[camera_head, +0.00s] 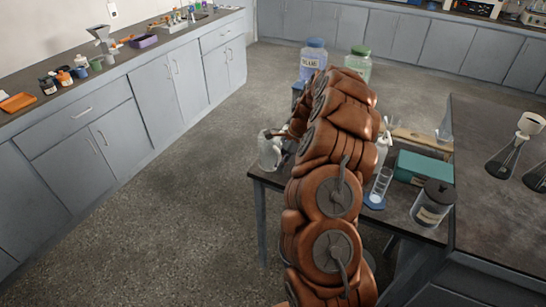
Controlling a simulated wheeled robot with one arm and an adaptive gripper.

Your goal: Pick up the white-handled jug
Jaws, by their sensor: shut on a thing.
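A clear jug (268,152) with a pale top is at the left corner of the small dark table (268,178). My gripper (279,134) reaches in from the right at the jug's upper right side and is shut on it. The gripper's fingers are small and partly hidden by my arm. The jug looks upright. I cannot tell whether its base touches the table or is slightly above it. The handle is not clearly visible.
A measuring cylinder (380,184), a teal box (421,168) and a dark-lidded jar (433,204) stand on the table's right side. Large blue-lidded (314,62) and green-lidded (359,66) bottles stand behind. The floor to the left is clear.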

